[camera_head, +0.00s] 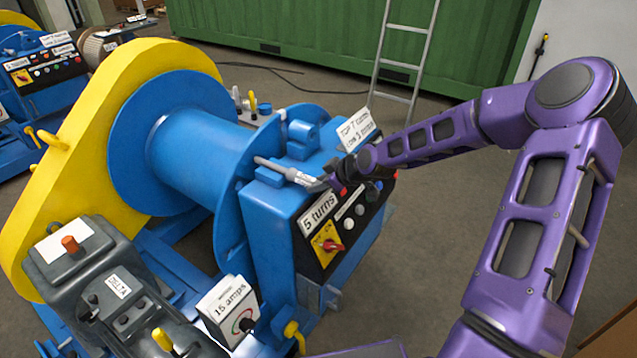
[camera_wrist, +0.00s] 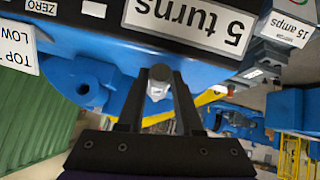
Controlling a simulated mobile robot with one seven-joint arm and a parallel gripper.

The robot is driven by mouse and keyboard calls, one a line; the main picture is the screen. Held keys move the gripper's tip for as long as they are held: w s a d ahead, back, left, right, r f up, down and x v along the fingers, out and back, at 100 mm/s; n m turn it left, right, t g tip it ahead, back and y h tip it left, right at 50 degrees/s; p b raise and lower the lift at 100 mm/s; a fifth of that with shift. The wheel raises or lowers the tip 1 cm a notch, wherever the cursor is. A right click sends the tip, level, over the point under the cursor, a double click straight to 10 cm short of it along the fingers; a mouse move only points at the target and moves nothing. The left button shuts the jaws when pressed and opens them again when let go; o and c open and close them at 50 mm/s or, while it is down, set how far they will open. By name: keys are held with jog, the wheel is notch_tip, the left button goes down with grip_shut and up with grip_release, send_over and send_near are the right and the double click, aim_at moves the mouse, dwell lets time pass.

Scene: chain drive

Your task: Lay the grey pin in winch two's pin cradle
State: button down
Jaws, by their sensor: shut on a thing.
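The grey pin (camera_head: 275,167) is held in my gripper (camera_head: 318,184), above the top of the blue winch housing (camera_head: 275,215). The pin points left toward the drum flange. In the wrist view its round end (camera_wrist: 156,90) shows between the two dark fingers (camera_wrist: 158,80), which are shut on it. A blue block (camera_head: 268,179) lies just under the pin's far part; I cannot tell whether they touch or whether this is the cradle. A blue lug (camera_head: 302,139) stands behind the pin, and its hole shows in the wrist view (camera_wrist: 83,88). No winch number is readable.
A control panel labelled "5 turns" (camera_head: 318,213) is on the housing's front, below my gripper. A sign (camera_head: 356,130) stands close behind my wrist. The blue drum (camera_head: 190,150) and yellow guard (camera_head: 60,190) are left. Open floor (camera_head: 440,240) lies right of the winch.

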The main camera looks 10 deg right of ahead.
jog(key=shift+f, duration=0.2)
jog(key=c, duration=0.7)
grip_release()
jog(key=shift+o, duration=1)
